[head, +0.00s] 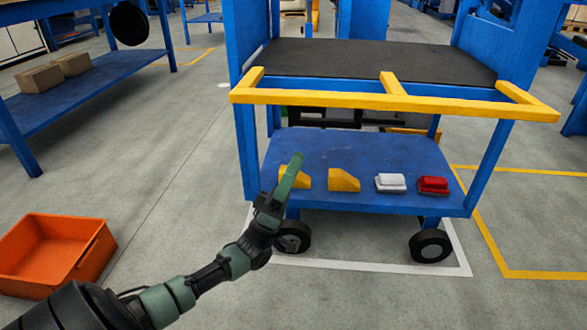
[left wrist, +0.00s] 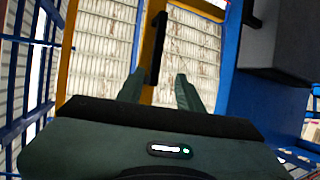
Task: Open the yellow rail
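The yellow rail (head: 330,99) runs level across the front of the blue cart, with short yellow arms reaching back to the frame near the upper deck. My left gripper (head: 294,166) points upward in front of the lower shelf, below the rail in the picture, and looks apart from it. In the left wrist view the two fingers of my left gripper (left wrist: 162,88) are spread with nothing held between them. A yellow bar (left wrist: 148,35), likely part of the rail, shows beyond the fingers. My right gripper is not in view.
The blue cart's lower shelf (head: 330,148) holds two yellow blocks (head: 343,180), a white item (head: 391,183) and a red item (head: 433,185). An orange bin (head: 50,255) sits on the floor at left. A blue table (head: 95,85) with boxes stands behind it.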

